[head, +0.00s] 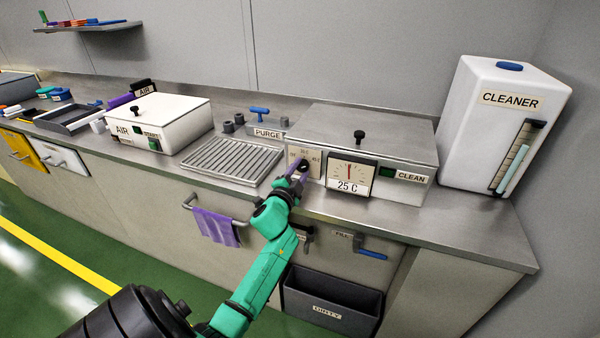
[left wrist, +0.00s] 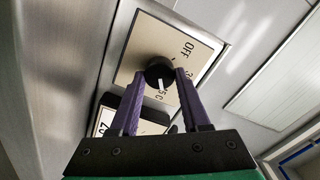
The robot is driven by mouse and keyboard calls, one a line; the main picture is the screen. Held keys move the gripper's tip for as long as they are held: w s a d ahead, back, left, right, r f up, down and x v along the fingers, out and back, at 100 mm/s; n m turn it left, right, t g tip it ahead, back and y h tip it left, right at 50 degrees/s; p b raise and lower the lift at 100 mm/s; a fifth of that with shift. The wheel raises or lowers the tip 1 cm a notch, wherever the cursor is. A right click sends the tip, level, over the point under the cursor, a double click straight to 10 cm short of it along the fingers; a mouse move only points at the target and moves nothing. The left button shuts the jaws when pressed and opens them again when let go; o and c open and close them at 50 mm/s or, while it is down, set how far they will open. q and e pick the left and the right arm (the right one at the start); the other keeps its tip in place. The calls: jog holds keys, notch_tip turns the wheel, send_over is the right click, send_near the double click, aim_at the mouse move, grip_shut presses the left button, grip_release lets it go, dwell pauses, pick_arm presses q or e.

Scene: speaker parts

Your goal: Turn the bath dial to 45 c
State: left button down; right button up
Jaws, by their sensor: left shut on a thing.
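The bath dial is a black knob (left wrist: 158,72) with a white pointer, on a beige plate (left wrist: 139,52) lettered OFF and with temperature marks. In the head view the dial plate (head: 318,155) is on the front of the steel bath (head: 385,128), left of a gauge (head: 349,176) that reads 25 C. My left gripper (left wrist: 163,75) has its purple fingers shut on the knob, one on each side. In the head view the left gripper (head: 296,170) partly covers the dial. The pointer's exact setting is hard to read. My right gripper is not in view.
A CLEAN button label (head: 412,178) is right of the gauge. A white CLEANER tank (head: 500,120) stands at the right. A ribbed drain tray (head: 232,158) and a PURGE handle (head: 260,113) are left of the bath. A DIRTY bin (head: 330,300) hangs below the counter.

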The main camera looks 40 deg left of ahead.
pick_arm(q)
jog(key=shift+m, duration=0.5)
jog(key=shift+c, duration=1.9)
grip_release()
jog(key=shift+s, duration=0.1)
jog(key=b+v, duration=0.1)
jog(key=v, duration=1.3)
jog(key=shift+s, duration=0.2)
jog(key=shift+d, duration=0.15)
